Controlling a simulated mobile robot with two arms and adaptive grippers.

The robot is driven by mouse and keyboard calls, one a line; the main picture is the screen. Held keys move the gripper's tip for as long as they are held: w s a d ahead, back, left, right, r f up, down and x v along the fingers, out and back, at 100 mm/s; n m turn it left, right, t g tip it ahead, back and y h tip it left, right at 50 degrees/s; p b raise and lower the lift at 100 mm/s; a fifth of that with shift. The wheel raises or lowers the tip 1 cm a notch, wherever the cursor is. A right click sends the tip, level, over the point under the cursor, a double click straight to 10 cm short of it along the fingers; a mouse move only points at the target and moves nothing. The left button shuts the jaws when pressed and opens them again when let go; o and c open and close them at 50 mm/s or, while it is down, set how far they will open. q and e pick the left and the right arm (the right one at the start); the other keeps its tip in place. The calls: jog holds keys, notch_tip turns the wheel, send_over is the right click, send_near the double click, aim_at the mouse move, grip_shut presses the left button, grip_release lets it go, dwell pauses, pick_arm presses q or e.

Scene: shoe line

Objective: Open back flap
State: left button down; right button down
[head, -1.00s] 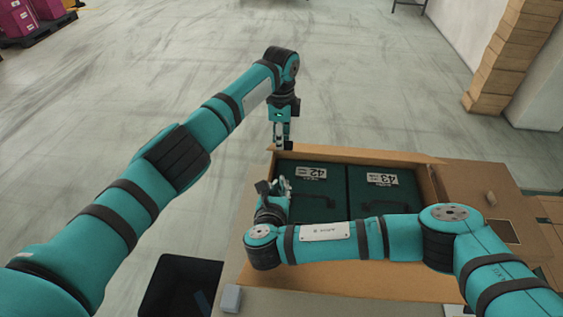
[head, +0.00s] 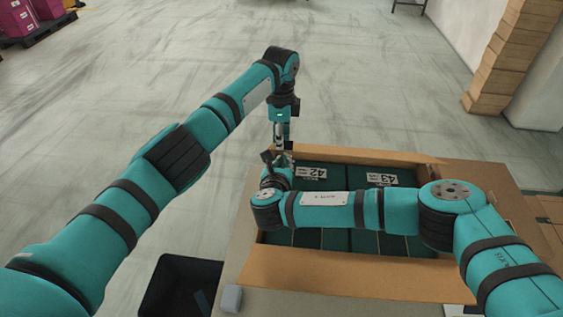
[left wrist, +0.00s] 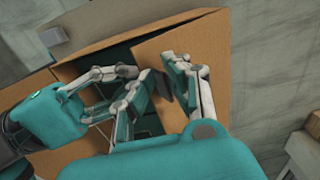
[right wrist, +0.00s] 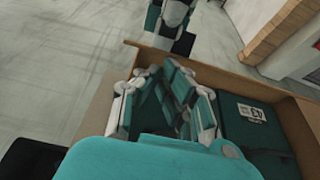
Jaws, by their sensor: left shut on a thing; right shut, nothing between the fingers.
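The open cardboard box (head: 340,268) holds dark green shoe boxes labelled 42 (head: 312,172) and 43 (head: 378,179). Its back flap (head: 360,156) shows as a narrow strip along the far edge. My left gripper (head: 282,143) points down at the flap's left end and is shut on it. In the left wrist view the flap (left wrist: 186,48) is a tan panel at the fingers. My right gripper (head: 277,160) is shut and empty, close beside the left fingers on the near side of the flap. In the right wrist view its fingertips (right wrist: 163,78) hide part of the flap.
A dark bin (head: 180,285) stands at the front left, beside a small grey block (head: 231,298). Stacked cartons (head: 510,55) stand at the back right. The floor behind the box is clear.

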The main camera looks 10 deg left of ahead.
pick_arm(q)
jog(key=shift+a+f, duration=0.1)
jog(key=shift+f, duration=0.2)
jog(key=c, duration=1.5)
grip_release()
jog(key=shift+w, duration=0.15)
jog(key=shift+w+f, duration=0.2)
pick_arm(e)
jog(key=shift+w+r, duration=0.75)
jog(key=shift+w, duration=0.25)
jog(key=shift+f, duration=0.1)
pick_arm(q)
jog(key=shift+r, duration=0.2)
pick_arm(e)
jog(key=shift+s, duration=0.1)
